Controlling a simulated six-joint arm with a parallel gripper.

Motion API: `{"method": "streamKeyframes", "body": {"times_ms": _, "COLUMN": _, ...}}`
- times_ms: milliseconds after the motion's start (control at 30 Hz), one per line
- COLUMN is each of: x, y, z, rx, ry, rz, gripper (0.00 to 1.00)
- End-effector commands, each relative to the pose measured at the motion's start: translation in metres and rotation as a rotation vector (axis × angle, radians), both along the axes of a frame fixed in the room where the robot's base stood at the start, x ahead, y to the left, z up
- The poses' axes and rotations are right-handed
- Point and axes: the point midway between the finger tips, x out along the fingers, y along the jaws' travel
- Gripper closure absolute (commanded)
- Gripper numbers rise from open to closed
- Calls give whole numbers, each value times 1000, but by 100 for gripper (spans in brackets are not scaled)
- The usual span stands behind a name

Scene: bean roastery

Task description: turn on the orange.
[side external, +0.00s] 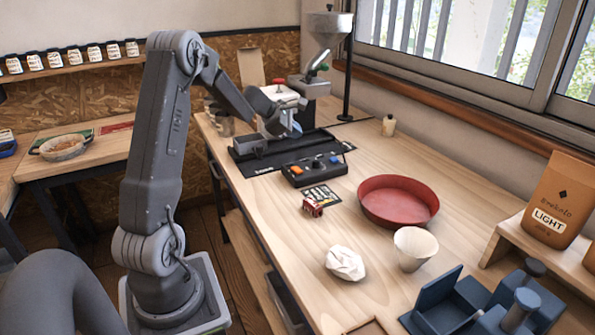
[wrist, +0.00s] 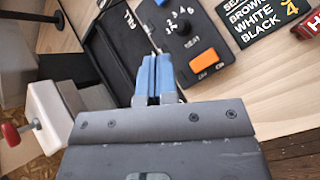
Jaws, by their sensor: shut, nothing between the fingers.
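A dark control box (side external: 315,168) lies on the bench. Its orange rocker (side external: 297,169) is at the left end, with a dark knob (side external: 316,163) in the middle and a blue button (side external: 334,160) at the right. In the wrist view the orange rocker (wrist: 204,60) is right of my fingertips, and the dark knob (wrist: 183,28) with numbers is above them. Which way the rocker is tipped I cannot tell. My gripper (wrist: 156,58) has blue fingers, shut and empty, apart from the rocker. In the side view my gripper (side external: 292,131) is behind the box.
A black scale-like tray (side external: 262,148) is beside the box. A printed card (side external: 321,195), a small red block (side external: 312,208), a red bowl (side external: 398,202), a white cup (side external: 414,248) and crumpled paper (side external: 345,263) are nearer. A grinder (side external: 318,60) stands behind.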

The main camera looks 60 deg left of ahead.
Motion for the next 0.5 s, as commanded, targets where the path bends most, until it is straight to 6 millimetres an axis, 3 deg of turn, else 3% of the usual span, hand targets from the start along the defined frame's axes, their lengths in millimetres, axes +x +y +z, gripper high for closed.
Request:
{"method": "streamKeyframes", "body": {"times_ms": 267, "x": 0, "y": -2, "z": -4, "rx": 1, "ry": 1, "rz": -3, "gripper": 100}}
{"method": "streamKeyframes", "body": {"times_ms": 500, "x": 1, "y": -6, "z": -29, "rx": -2, "ry": 3, "rz": -5, "gripper": 100}}
